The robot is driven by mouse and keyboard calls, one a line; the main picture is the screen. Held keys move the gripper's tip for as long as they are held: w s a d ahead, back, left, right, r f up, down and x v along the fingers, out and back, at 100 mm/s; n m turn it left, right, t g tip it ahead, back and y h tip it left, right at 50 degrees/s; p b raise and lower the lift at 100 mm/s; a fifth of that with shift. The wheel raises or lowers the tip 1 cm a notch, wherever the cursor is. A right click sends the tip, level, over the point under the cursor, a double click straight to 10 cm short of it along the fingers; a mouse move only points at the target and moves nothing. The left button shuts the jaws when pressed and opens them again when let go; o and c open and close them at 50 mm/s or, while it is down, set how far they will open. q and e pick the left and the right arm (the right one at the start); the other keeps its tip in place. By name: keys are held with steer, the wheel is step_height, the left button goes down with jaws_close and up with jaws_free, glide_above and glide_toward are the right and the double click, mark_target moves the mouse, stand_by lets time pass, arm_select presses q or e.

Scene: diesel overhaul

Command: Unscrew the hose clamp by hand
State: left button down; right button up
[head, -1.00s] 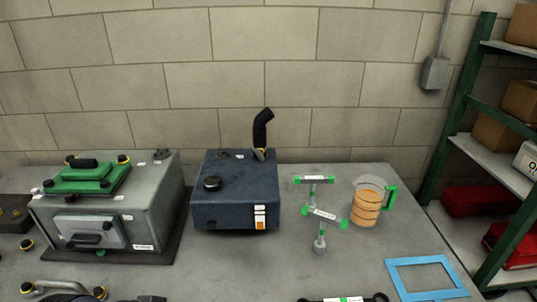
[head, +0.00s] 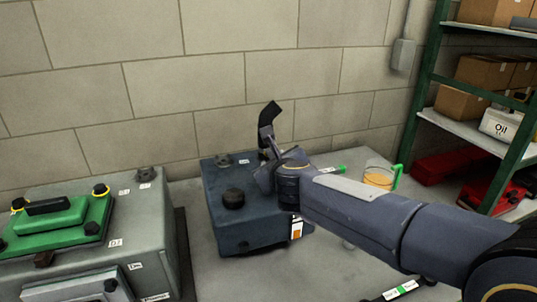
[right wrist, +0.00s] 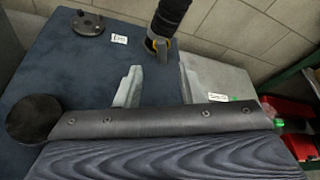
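The black hose (head: 270,117) rises from the back right of the dark blue tank (head: 232,218) in the head view, and its lower end shows at the top of the right wrist view (right wrist: 173,14). The hose clamp (right wrist: 158,44), with yellow and dark parts, sits around the base of the hose; in the head view my gripper hides most of it. My right gripper (right wrist: 159,70) is open, with its two pale fingers either side of the line to the clamp. The fingers look short of the clamp and nothing is between them. My left gripper is not in view.
A round black cap (head: 233,198) stands on the tank top. A grey box with a green lid (head: 55,225) is on the left. A green shelf rack (head: 428,100) is on the right, a wall behind.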

mark_target(271, 155)
steer(key=x, duration=0.7)
steer(key=shift+w+d, duration=0.1)
steer(key=shift+d, duration=0.05)
jaws_close()
